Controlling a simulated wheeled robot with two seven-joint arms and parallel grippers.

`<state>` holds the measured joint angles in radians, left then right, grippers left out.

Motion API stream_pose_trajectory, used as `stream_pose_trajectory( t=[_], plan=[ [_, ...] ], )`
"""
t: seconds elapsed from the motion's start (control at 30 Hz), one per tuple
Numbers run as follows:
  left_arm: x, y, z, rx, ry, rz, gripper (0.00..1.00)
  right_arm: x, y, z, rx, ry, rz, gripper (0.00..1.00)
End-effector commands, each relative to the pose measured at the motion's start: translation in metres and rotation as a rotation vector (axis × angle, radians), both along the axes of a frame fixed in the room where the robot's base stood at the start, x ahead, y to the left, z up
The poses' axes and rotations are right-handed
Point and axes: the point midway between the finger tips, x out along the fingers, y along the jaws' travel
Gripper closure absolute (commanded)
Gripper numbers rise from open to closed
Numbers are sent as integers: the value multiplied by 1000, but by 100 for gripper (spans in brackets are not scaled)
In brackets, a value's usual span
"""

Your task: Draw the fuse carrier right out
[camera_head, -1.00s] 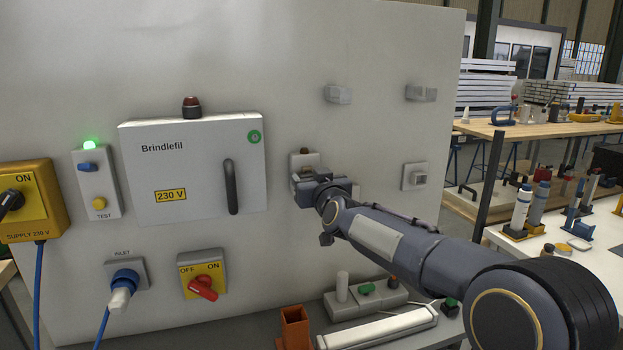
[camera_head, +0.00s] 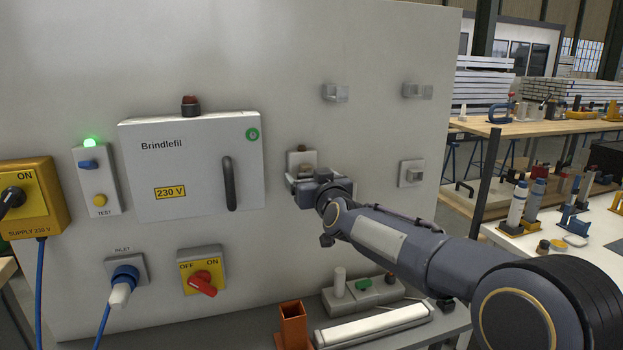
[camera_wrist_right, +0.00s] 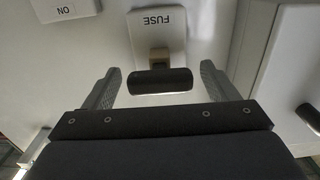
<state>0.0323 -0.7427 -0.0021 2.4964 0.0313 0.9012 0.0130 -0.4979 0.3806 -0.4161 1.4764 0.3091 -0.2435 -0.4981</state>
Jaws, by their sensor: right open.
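The fuse carrier (camera_wrist_right: 160,82) shows in the right wrist view as a dark bar handle on a tan stem. It stands out from a white holder (camera_wrist_right: 158,30) marked FUSE, upside down in this view. My right gripper (camera_wrist_right: 160,70) is open, with one finger on each side of the handle and a visible gap to both. In the head view the holder (camera_head: 293,157) is on the panel right of the cabinet. My right gripper (camera_head: 300,181) is in front of it and hides its lower part. My left gripper is not in view.
The Brindlefil cabinet (camera_head: 190,155) with its dark handle (camera_head: 230,184) stands close left of my right gripper. A switch (camera_head: 412,173) is to its right. An orange holder (camera_head: 292,325) and a white tube (camera_head: 375,325) lie below on the shelf.

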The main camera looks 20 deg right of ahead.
Motion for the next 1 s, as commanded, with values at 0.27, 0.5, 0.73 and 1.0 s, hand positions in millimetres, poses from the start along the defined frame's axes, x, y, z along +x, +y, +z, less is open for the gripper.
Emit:
stream_pose_trajectory(
  t=[0.27, 0.5, 0.73, 1.0],
  plan=[
    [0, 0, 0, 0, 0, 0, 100, -11, 0, 2, 0, -3, 1, 20],
    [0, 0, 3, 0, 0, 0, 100, -52, -1, 2, 3, -1, 3, 20],
    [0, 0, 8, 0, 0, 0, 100, -76, -2, 1, 1, -1, 1, 20],
    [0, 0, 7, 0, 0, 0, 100, -78, -3, 0, 0, 0, 0, 20]
  ],
)
